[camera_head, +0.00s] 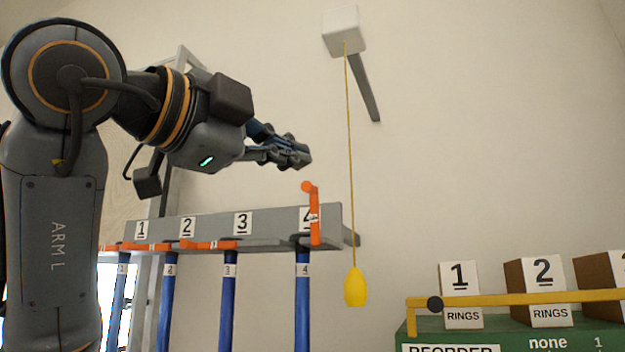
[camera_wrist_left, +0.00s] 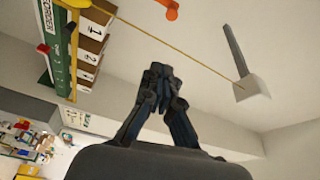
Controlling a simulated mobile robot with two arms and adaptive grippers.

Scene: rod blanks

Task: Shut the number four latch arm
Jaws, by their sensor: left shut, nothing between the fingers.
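The number four latch arm (camera_head: 313,216) is orange and stands upright at the right end of the grey rack (camera_head: 268,222), partly over the "4" label. The other latch arms, such as the one by number 3 (camera_head: 210,245), lie flat along the rack's front. Blue rods, including rod 4 (camera_head: 302,300), hang below the numbers. My left gripper (camera_head: 305,156) is shut and empty, just above the upright latch arm's tip and apart from it. The left wrist view shows its closed fingers (camera_wrist_left: 160,72) and an orange rounded end (camera_wrist_left: 172,10) at the top edge. My right gripper is not in view.
A yellow pull handle (camera_head: 355,287) hangs on a cord from a white wall box (camera_head: 344,32), right of the rack. A green cabinet (camera_head: 510,337) with numbered ring boxes (camera_head: 541,290) and a yellow bar (camera_head: 520,299) stands at lower right. The wall between is clear.

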